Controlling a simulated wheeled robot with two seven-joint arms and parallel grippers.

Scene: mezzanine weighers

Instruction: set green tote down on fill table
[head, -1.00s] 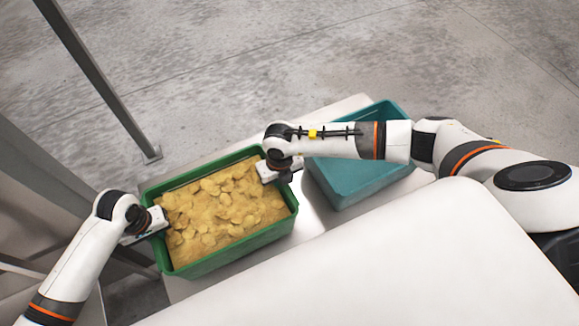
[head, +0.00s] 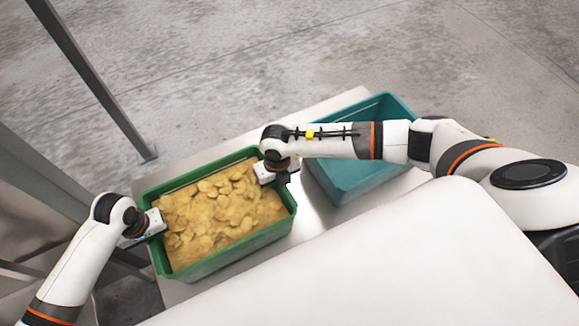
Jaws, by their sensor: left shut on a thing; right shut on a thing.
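The green tote (head: 232,238) is full of yellow chip-like pieces (head: 215,210). It is over the left part of the pale fill table (head: 312,222), and its left side reaches to about the table's left edge. I cannot tell whether its base touches the top. My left gripper (head: 150,226) is shut on the tote's left wall. My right gripper (head: 270,173) is shut on its right wall near the far corner. The fingertips are partly hidden by the gripper bodies and the rim.
A teal tote (head: 362,172), seemingly empty, stands on the table right of the green tote, partly behind my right arm. A grey post (head: 95,85) rises at the left, with grey framework (head: 45,170) nearer. Concrete floor lies beyond.

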